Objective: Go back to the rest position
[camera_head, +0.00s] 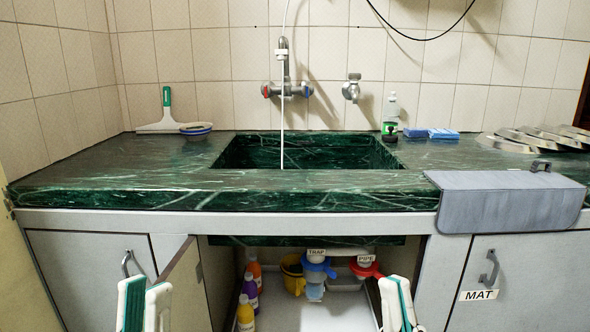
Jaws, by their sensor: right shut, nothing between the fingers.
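My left gripper (145,284) is at the bottom left, in front of the open left cabinet door. Its two white fingers with green pads stand close together; whether they touch is unclear. My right gripper (394,281) is at the bottom, in front of the right side of the open cabinet. Its fingers are shut with nothing between them. Both grippers are below the counter's front edge, and their lower parts are cut off by the frame. No object shows in either gripper.
The green marble counter (120,185) has a sink (300,152) below a wall tap (286,85). A grey mat (500,205) hangs over the counter's right front edge. The open cabinet door (182,285) stands beside my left gripper. Several bottles (246,315) stand inside, near blue (315,270) and red (366,268) pipe fittings.

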